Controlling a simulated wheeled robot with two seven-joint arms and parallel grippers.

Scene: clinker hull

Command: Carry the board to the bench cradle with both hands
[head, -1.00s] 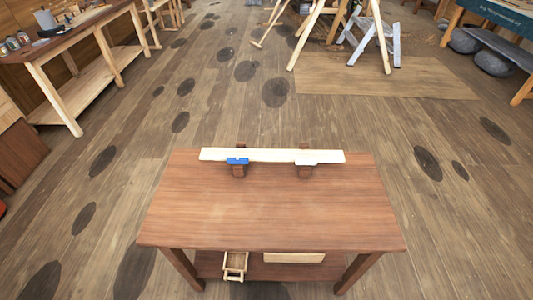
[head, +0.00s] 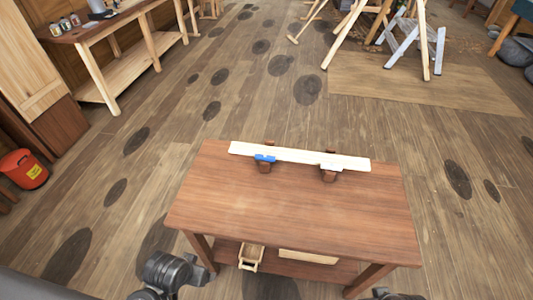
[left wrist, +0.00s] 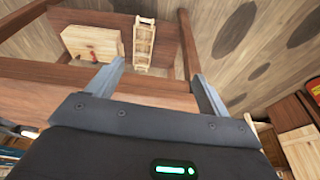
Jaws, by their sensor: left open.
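The board (head: 300,156) is a long pale plank. It lies across two brown supports near the far edge of a reddish-brown bench, with a blue pad (head: 265,158) on the left support and a white pad (head: 331,167) on the right one. My left gripper (head: 203,276) is low at the bottom of the head view, by the bench's near left leg and apart from the board. In the left wrist view its two grey fingers (left wrist: 160,82) are spread with nothing between them. Only a dark piece of my right arm shows at the bottom edge; its fingers are hidden.
The bench's lower shelf holds a small wooden crate (head: 251,257) and a pale wooden piece (head: 308,257). A red bin (head: 23,169) stands at the left. A long workbench (head: 120,66) and a grey stepladder (head: 408,45) are farther back. Floor around the bench is open.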

